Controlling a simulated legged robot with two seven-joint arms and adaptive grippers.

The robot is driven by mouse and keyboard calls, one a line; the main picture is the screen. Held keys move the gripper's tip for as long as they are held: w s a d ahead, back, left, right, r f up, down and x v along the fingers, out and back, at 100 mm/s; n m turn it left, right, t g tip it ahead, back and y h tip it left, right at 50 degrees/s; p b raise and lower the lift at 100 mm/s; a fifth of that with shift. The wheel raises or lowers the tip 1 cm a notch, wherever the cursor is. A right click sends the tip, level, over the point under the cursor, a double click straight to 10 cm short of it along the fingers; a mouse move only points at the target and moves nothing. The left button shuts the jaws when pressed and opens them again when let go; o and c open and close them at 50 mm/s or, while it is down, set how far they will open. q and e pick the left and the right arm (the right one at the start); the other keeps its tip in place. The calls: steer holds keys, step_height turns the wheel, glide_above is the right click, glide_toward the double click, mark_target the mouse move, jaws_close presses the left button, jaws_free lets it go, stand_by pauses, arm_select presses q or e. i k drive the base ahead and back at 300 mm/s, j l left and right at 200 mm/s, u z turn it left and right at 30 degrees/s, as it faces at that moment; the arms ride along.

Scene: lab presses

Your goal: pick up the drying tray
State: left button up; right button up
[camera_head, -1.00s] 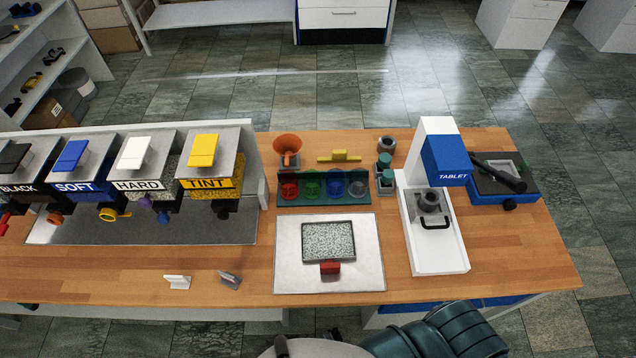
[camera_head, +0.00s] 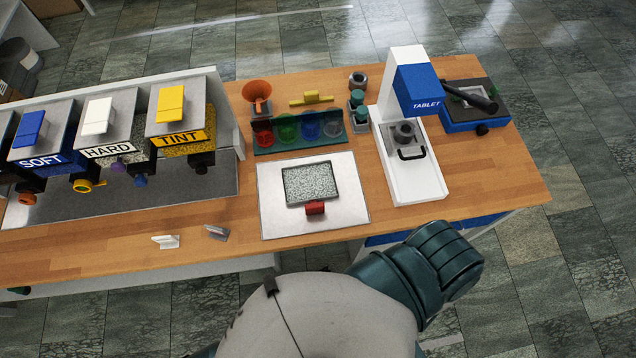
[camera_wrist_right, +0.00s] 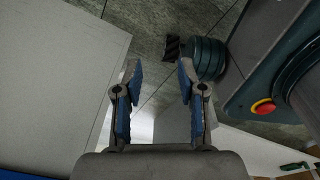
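The drying tray (camera_head: 311,184) is a dark-rimmed rectangular tray with a speckled grey-white filling and a red handle (camera_head: 315,208) at its near side. It lies flat on a pale square mat (camera_head: 277,217) on the wooden bench. My right gripper (camera_wrist_right: 158,72) shows in the right wrist view, with its two blue-padded fingers apart and nothing between them. It hangs over the floor and away from the tray. Neither gripper shows in the head view; only a part of my own body is at its bottom.
A green rack (camera_head: 300,139) with coloured cups stands behind the mat. The white and blue TABLET press (camera_head: 415,160) stands to its right, and the labelled dispensers (camera_head: 180,115) to its left. Two small holders (camera_head: 215,232) lie left of the mat. The near bench edge is clear.

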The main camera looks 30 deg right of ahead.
mark_target(311, 183)
steer(key=z, duration=0.45)
steer(key=k+j+z, duration=0.1)
steer(key=z, duration=0.35)
steer(key=k+j+z, duration=0.2)
steer(key=z, duration=0.25)
steer(key=k+j+z, duration=0.15)
steer(key=z, duration=0.35)
steer(key=k+z, duration=0.2)
steer(key=z, duration=0.25)
steer(key=k, duration=0.15)
steer(key=i, duration=0.45)
